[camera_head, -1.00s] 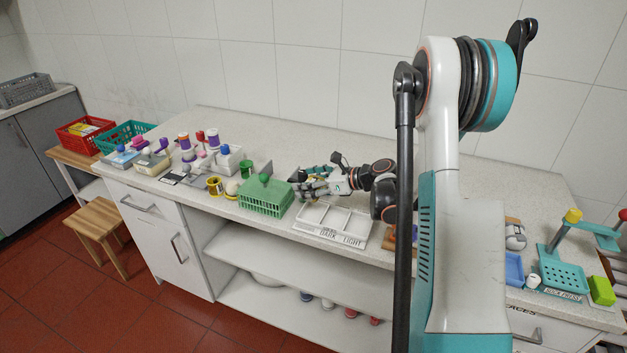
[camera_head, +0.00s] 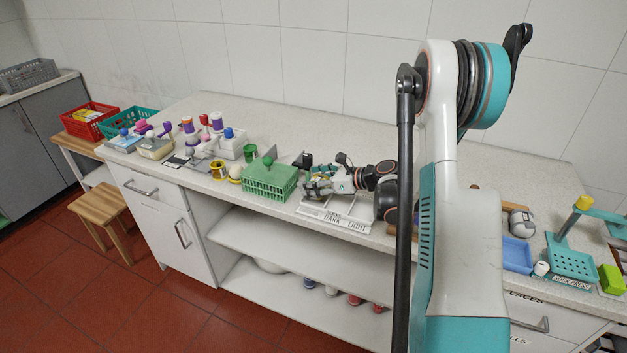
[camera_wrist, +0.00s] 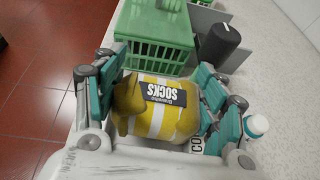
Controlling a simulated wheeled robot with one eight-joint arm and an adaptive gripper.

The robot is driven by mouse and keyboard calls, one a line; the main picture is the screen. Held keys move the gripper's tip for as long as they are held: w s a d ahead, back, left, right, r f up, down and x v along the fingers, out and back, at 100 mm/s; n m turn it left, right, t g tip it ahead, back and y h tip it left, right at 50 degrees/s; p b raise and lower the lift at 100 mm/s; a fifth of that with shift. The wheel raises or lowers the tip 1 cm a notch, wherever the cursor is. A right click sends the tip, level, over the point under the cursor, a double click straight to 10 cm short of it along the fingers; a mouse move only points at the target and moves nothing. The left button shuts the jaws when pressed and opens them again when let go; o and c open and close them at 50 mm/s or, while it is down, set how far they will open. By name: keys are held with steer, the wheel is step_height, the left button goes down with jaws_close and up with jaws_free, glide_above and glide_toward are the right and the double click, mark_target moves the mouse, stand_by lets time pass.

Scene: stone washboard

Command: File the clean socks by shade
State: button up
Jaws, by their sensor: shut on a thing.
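In the wrist view, a yellow-and-white striped sock bundle (camera_wrist: 160,115) with a dark "SOCKS" label sits between the teal fingers of my gripper (camera_wrist: 160,85). The gripper is shut on it. In the head view, my gripper (camera_head: 318,187) is over the back part of a white divided tray (camera_head: 345,222) whose front reads "DARK" and "LIGHT". The gripper hides much of the tray's compartments. I cannot tell whether the bundle touches the tray.
A green basket (camera_head: 270,183) stands just left of the gripper; it also shows in the wrist view (camera_wrist: 155,40). A dark cylinder (camera_wrist: 218,45) stands beside it. Spools and boxes crowd the counter's left. The back of the counter (camera_head: 290,135) is clear.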

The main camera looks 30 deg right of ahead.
steer(key=o, duration=1.2)
steer(key=shift+c, duration=0.2)
steer(key=v, duration=1.2)
